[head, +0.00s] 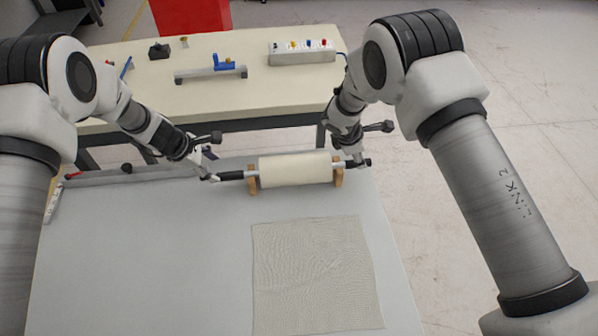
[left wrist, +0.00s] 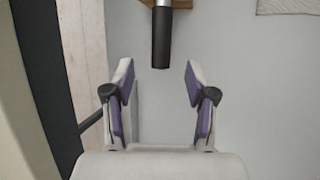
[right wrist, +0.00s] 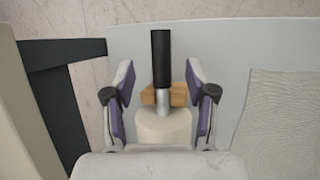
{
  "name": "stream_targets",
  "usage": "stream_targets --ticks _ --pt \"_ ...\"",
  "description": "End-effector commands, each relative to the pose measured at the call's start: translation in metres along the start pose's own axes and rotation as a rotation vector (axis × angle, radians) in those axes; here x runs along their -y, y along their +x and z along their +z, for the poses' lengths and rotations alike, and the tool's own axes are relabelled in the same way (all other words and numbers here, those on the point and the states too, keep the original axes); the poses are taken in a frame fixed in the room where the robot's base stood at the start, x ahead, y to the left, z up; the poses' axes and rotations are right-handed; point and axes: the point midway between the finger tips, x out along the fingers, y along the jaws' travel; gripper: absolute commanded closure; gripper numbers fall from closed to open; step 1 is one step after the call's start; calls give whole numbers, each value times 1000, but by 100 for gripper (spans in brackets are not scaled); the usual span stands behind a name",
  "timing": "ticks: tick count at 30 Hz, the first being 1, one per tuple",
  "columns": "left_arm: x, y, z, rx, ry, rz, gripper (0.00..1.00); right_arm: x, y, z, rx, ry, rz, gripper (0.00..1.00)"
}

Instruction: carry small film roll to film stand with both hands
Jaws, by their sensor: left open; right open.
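The small film roll (head: 296,169) is a cream cylinder with black end handles. It rests across the wooden film stand (head: 253,186) at the back of the grey table. My left gripper (head: 212,178) is open at the roll's left end. In the left wrist view, the black handle (left wrist: 161,40) points between the open fingers (left wrist: 160,80), its tip just beyond them. My right gripper (head: 358,162) is at the right end. In the right wrist view, the open fingers (right wrist: 160,82) stand on both sides of the other handle (right wrist: 161,58), with gaps on each side.
A textured pale sheet (head: 316,275) lies on the grey table (head: 150,260) in front of the stand. A cream bench (head: 290,95) behind holds a power strip (head: 301,52) and a blue-clamped fixture (head: 212,71). A long grey bar (head: 115,177) lies at the back left.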

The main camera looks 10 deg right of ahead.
Motion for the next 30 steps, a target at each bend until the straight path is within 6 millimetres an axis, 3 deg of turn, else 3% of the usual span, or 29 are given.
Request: stream_targets --ticks 8,21,30 --pt "0 4 0 -1 0 -2 44 0 4 0 -1 0 -2 44" --pt "0 69 0 -1 1 -1 44 0 69 0 -1 1 -1 44" --pt "0 77 0 -1 1 0 44 0 77 0 -1 0 0 44"
